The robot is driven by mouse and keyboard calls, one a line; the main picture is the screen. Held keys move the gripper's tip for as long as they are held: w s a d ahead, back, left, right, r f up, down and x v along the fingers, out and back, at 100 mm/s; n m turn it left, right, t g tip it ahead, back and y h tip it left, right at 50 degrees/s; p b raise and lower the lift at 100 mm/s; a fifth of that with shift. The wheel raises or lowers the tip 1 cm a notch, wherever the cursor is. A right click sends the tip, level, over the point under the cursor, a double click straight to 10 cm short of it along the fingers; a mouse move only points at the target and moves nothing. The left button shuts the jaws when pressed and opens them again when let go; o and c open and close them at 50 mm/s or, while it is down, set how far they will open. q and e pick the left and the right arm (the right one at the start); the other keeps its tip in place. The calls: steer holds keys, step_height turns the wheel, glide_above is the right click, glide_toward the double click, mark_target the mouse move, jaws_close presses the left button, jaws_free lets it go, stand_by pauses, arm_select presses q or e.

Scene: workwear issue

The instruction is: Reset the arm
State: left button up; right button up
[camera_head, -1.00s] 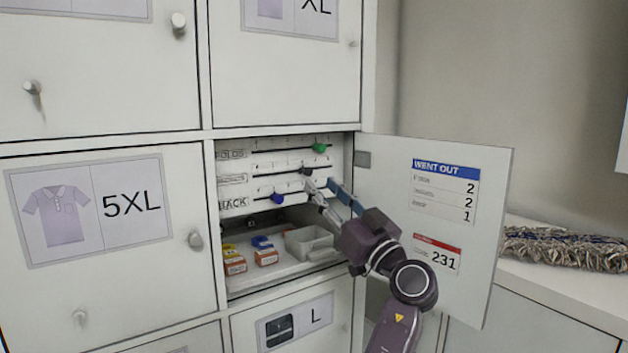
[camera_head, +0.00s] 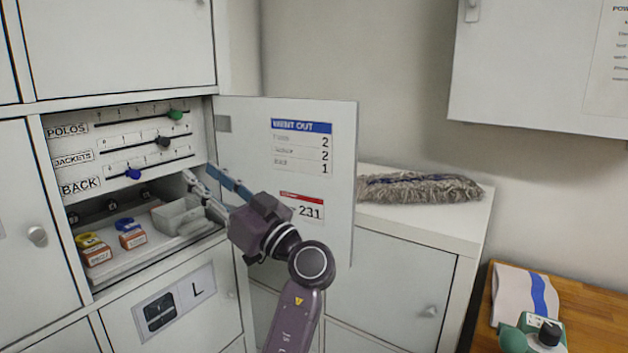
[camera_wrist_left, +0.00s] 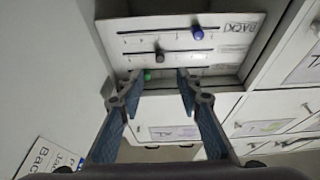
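My left gripper (camera_head: 202,176) is in front of the right side of an open locker, below and right of the sliders. Its two fingers are apart with nothing between them, as the left wrist view (camera_wrist_left: 164,76) also shows. The panel inside has a green knob (camera_head: 175,114) on the POLOS row, a black knob (camera_head: 163,142) on JACKETS and a blue knob (camera_head: 133,174) on BACK. The fingers look clear of all three knobs. My right gripper is out of view.
The open locker door (camera_head: 341,180) stands just right of my left arm. The compartment holds a grey bin (camera_head: 178,217) and small boxes (camera_head: 131,234). A mop head (camera_head: 415,188) lies on a low cabinet. A wooden table (camera_head: 590,310) is at lower right.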

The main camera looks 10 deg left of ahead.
arm_select(q)
steer(key=s+a+f+m+h, duration=0.1)
steer(key=s+f+m+h, duration=0.2)
steer(key=f, duration=0.9)
steer(key=s+a+f+m+h, duration=0.1)
steer(key=s+f+m+h, duration=0.2)
steer(key=f, duration=0.9)
steer(key=s+a+f+m+h, duration=0.2)
steer(key=f+h, duration=0.2)
steer(key=f, duration=0.8)
steer(key=s+d+f+m+g+h, duration=0.25)
steer(key=s+d+f+h, duration=0.35)
steer(key=s+f, duration=0.6)
steer(key=s+d+f+m+g+h, duration=0.1)
steer(key=s+d+f+m+h, duration=0.1)
steer(key=s+d, duration=0.4)
steer(key=s+d+f+m+g+h, duration=0.2)
steer(key=s+d+m+h, duration=0.1)
steer(key=s, duration=0.6)
step_height(320, 180, down, 28)
steer(key=s+r+g, duration=0.1)
steer(key=s, duration=0.1)
steer(key=s+a+f+g, duration=0.1)
steer(key=s+a+f, duration=0.1)
steer(key=s+f, duration=1.3)
steer(key=shift+s+a+f, duration=0.15)
steer(key=shift+s+a, duration=0.25)
steer(key=shift+s, duration=0.3)
